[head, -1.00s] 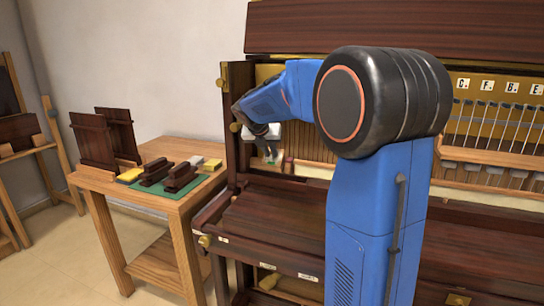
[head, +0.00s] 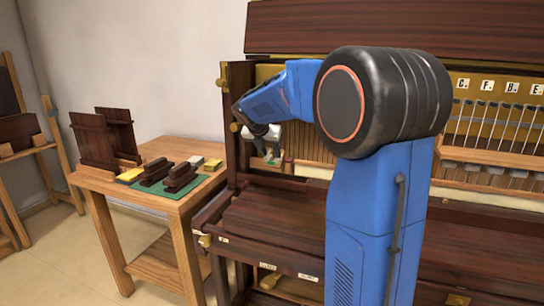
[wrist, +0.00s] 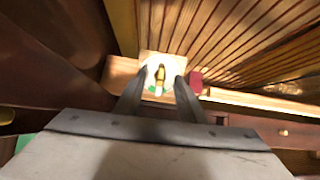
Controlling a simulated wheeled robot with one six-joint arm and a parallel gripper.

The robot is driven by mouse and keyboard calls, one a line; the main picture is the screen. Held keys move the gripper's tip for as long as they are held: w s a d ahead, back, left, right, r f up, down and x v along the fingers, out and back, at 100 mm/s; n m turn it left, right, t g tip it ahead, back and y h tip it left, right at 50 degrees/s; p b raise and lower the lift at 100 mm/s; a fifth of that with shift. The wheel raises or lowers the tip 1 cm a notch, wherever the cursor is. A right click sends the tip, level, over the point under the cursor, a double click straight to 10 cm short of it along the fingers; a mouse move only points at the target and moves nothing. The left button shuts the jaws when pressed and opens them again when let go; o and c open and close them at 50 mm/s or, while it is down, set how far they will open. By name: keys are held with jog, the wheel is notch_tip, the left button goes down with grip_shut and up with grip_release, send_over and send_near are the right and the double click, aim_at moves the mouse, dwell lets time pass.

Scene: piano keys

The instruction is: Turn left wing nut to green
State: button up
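The left wing nut (wrist: 160,75) is a small brass piece standing in front of a pale plate (wrist: 150,58) in the wrist view. A green mark (wrist: 152,90) shows on the plate at its lower left. My gripper (wrist: 161,82) is open, with one dark finger on each side of the wing nut and a visible gap to both. In the head view my gripper (head: 271,157) is inside the left end of the piano; the wing nut cannot be made out there.
A red block (wrist: 195,82) stands right of the plate, close to the right finger. Wooden slats (wrist: 230,40) rise behind. A wooden ledge (wrist: 255,100) runs to the right. A side table (head: 190,205) with dark parts stands left of the piano.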

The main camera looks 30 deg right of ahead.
dwell(0.6)
jog(key=v, duration=1.1)
dwell(1.3)
dwell(0.4)
jog(key=s+a+f+m+y, duration=0.1)
jog(key=s+a+f+m, duration=0.1)
jog(key=s+m, duration=0.3)
jog(key=s+a+f+m+y, duration=0.1)
jog(key=s+a+f+m, duration=0.2)
jog(key=s, duration=0.6)
jog(key=s+a+f+m+y, duration=0.1)
jog(key=s+a+f+m, duration=0.2)
jog(key=s+m, duration=0.3)
jog(key=shift+s+a+m+y, duration=0.4)
jog(key=shift+s+a, duration=0.25)
jog(key=shift+a, duration=0.15)
jog(key=s+a+f+m+y, duration=0.1)
jog(key=s+a+f+m, duration=0.2)
jog(key=s+f+m, duration=0.2)
jog(key=s+a+f+m+y, duration=0.1)
jog(key=s+a+f+m, duration=0.2)
jog(key=s+f+m, duration=0.3)
jog(key=s+f, duration=0.1)
jog(key=s, duration=0.4)
jog(key=shift+y, duration=0.3)
jog(key=shift+s, duration=0.1)
jog(key=shift+c, duration=0.6)
